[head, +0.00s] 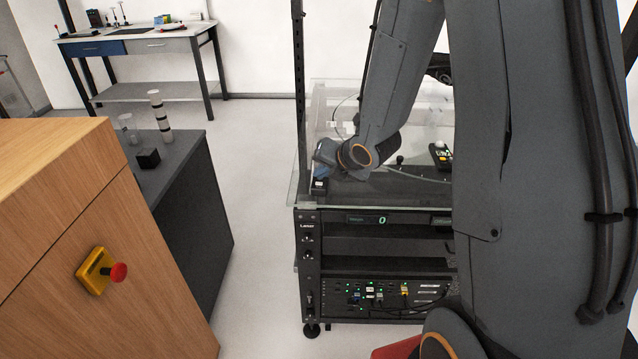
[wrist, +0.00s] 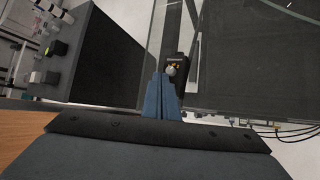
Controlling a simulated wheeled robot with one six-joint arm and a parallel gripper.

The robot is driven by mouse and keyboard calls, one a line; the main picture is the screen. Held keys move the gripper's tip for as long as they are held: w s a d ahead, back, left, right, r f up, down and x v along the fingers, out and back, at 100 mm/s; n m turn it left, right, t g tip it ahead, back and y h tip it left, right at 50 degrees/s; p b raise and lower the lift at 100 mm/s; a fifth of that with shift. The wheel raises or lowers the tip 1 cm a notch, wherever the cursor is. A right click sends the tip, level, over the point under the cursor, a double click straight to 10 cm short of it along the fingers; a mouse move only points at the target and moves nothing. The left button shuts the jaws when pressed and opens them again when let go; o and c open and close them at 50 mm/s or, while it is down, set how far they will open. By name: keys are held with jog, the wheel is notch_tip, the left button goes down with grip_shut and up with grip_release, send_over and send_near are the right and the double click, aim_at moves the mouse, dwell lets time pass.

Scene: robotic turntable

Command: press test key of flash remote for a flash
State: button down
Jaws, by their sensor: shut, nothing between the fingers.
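A small black device, which looks like the flash remote (head: 319,187), sits at the front left corner of the glass-walled rig, with a pale patch on it. In the wrist view a dark device with a round pale key and small yellow marks (wrist: 171,67) shows just beyond my fingertips; it appears to be the same one. My gripper (head: 319,175) is shut and empty, with its blue fingers close to the device. In the wrist view the fingers (wrist: 161,80) partly cover the device, and I cannot tell whether they touch it.
Clear glass panels (head: 299,150) and a dark post (head: 299,60) stand close to my gripper. Below are rack units with cables (head: 380,295). A wooden cabinet with an emergency stop (head: 118,272) stands left; floor between is clear.

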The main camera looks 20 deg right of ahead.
jog(key=shift+f, duration=0.1)
dwell(0.3)
jog(key=shift+f+b, duration=0.35)
jog(key=shift+b, duration=0.25)
jog(key=shift+f+b, duration=0.35)
jog(key=shift+b, duration=0.1)
dwell(0.5)
jog(key=shift+r, duration=0.15)
dwell(0.3)
jog(key=shift+r+p, duration=0.45)
jog(key=shift+r, duration=0.2)
jog(key=shift+r, duration=0.1)
notch_tip(320, 180, up, 5)
jog(key=p, duration=0.3)
jog(key=shift+p, duration=0.35)
dwell(0.5)
